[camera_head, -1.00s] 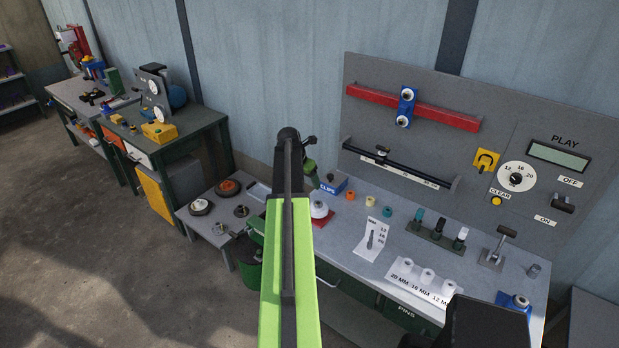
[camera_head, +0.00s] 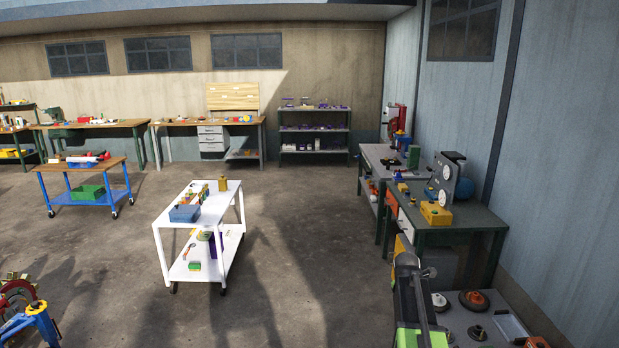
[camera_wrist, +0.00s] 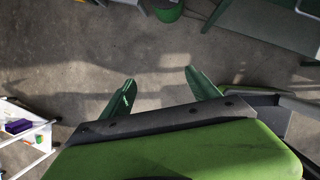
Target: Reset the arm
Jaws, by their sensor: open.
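My gripper (camera_wrist: 160,88) shows in the wrist view with its two green fingers spread apart. Nothing is between them, only bare concrete floor beyond. In the head view my arm is at the lower right, in front of a low grey bench (camera_head: 487,328). The fingers cannot be made out in the head view.
A white cart (camera_head: 240,212) stands on the floor at centre, a blue cart (camera_head: 70,199) farther left. Dark green benches (camera_head: 478,222) line the right wall. Shelves (camera_head: 348,130) stand at the back. The floor between the white cart and the benches is clear.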

